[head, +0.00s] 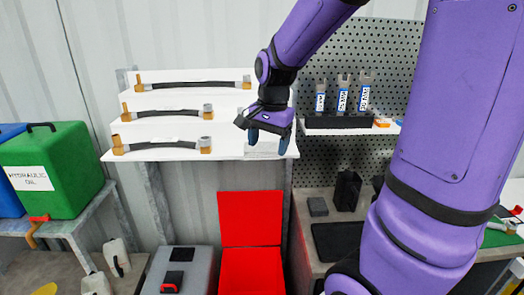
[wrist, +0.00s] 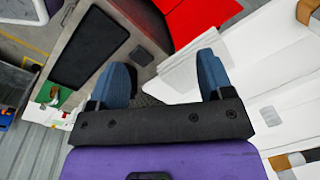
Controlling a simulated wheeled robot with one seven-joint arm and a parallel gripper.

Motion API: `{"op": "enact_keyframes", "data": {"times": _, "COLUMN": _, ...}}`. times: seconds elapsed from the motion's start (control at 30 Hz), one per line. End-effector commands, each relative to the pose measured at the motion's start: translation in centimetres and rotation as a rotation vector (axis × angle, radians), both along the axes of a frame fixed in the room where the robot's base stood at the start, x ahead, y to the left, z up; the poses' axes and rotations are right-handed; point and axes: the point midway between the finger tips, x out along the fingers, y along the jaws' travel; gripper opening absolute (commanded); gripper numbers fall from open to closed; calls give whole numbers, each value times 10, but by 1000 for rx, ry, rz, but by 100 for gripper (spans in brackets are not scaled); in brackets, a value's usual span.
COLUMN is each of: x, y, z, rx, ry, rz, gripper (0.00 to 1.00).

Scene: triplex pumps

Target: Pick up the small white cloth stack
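The small white cloth stack (head: 262,149) lies near the right end of the lowest white shelf step in the head view, partly hidden by my gripper. In the wrist view, the white layered stack (wrist: 180,76) shows between the fingers, nearer the right finger. My gripper (head: 268,139) points down right above the stack, with its blue fingertips spread. It also shows open in the wrist view (wrist: 164,76), with a wide gap between the fingers. Whether the fingertips touch the cloth is hard to tell.
The stepped white shelf (head: 125,154) holds several black hoses with brass ends (head: 165,145) to the left. An open red box (head: 250,270) is below, beside a grey workbench (head: 302,222).

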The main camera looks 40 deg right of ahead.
Motion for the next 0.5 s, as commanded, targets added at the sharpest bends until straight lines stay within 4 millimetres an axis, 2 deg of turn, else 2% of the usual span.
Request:
{"op": "enact_keyframes", "data": {"times": 0.03, "x": 8, "y": -13, "z": 7, "rx": 56, "ry": 5, "rz": -160, "gripper": 85}}
{"op": "enact_keyframes", "data": {"times": 0.1, "x": 18, "y": -27, "z": 17, "rx": 145, "ry": 16, "rz": -386, "gripper": 100}}
{"op": "enact_keyframes", "data": {"times": 0.2, "x": 31, "y": -45, "z": 32, "rx": 263, "ry": 36, "rz": -660, "gripper": 100}}
{"op": "enact_keyframes", "data": {"times": 0.33, "x": 42, "y": -62, "z": 47, "rx": 378, "ry": 58, "rz": -898, "gripper": 100}}
{"op": "enact_keyframes", "data": {"times": 0.5, "x": 49, "y": -68, "z": 49, "rx": 435, "ry": 75, "rz": -1007, "gripper": 100}}
